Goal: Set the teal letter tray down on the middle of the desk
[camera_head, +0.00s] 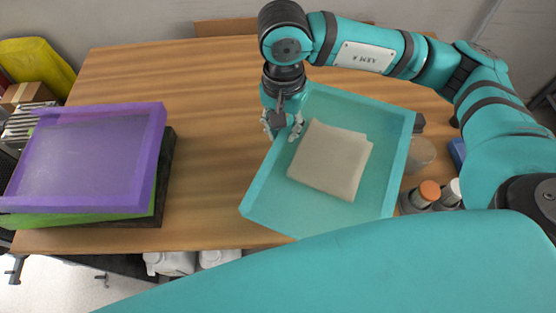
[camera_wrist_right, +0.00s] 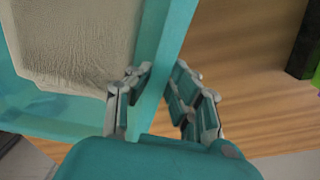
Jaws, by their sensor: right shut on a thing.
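The teal letter tray (camera_head: 262,193) is over the right-centre of the wooden desk (camera_head: 205,100) in the head view. A folded beige cloth-like item (camera_head: 330,160) lies inside it. My right gripper (camera_head: 283,128) is shut on the tray's left wall, one finger inside and one outside. In the wrist view the fingers (camera_wrist_right: 157,100) straddle the teal wall (camera_wrist_right: 165,55), with the beige item (camera_wrist_right: 70,40) beside it. The tray sits slightly turned; whether its base touches the desk I cannot tell. My left gripper is not in view.
Stacked purple (camera_head: 85,160) and green trays stand at the desk's left edge. Jars with orange (camera_head: 429,190) and white lids, and a clear container (camera_head: 420,152), stand close to the tray's right side. The desk between the stack and the teal tray is bare.

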